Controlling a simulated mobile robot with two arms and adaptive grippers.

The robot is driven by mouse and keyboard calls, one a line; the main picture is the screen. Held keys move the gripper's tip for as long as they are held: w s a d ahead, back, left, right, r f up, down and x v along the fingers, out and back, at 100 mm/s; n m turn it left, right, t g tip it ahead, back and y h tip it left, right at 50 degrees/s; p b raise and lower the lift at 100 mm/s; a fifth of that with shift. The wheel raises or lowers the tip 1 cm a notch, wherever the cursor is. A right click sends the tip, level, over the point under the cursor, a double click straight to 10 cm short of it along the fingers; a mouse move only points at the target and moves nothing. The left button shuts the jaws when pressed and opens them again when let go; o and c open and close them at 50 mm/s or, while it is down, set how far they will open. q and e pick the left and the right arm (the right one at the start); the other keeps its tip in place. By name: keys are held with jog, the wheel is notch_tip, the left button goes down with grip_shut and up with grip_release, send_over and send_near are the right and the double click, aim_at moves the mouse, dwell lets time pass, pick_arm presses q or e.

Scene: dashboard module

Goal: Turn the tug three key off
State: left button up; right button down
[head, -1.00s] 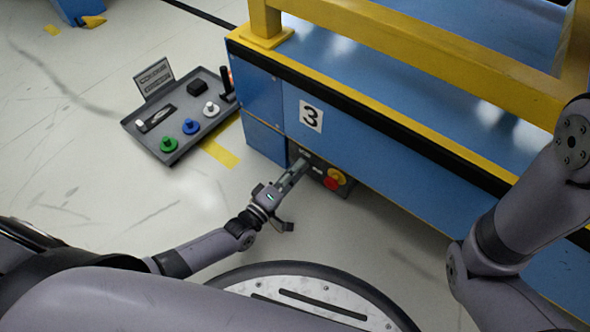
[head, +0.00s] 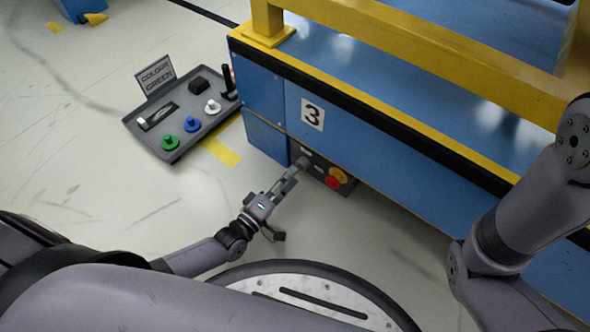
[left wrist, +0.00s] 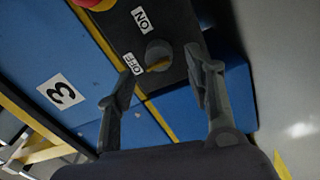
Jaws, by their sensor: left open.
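The blue tug marked 3 (head: 312,114) has a dark control panel low on its side. In the left wrist view, a round grey key switch (left wrist: 157,50) shows on that panel, with a yellowish key part on its lower side, near the OFF label (left wrist: 133,64). The ON label (left wrist: 142,20) is above. My left gripper (head: 295,168) is open in front of the panel. In the left wrist view its fingers (left wrist: 163,72) stand apart on either side of the switch, with no clear contact. My right gripper is out of view.
A red and yellow button (head: 337,177) sits beside the switch on the panel. A grey tray (head: 160,150) with coloured knobs and a COLOUR GREEN sign (head: 156,76) lies on the floor at left. The floor below the tug is clear.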

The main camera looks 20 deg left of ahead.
pick_arm(q)
jog(key=v, duration=0.8)
jog(key=shift+s, duration=0.2)
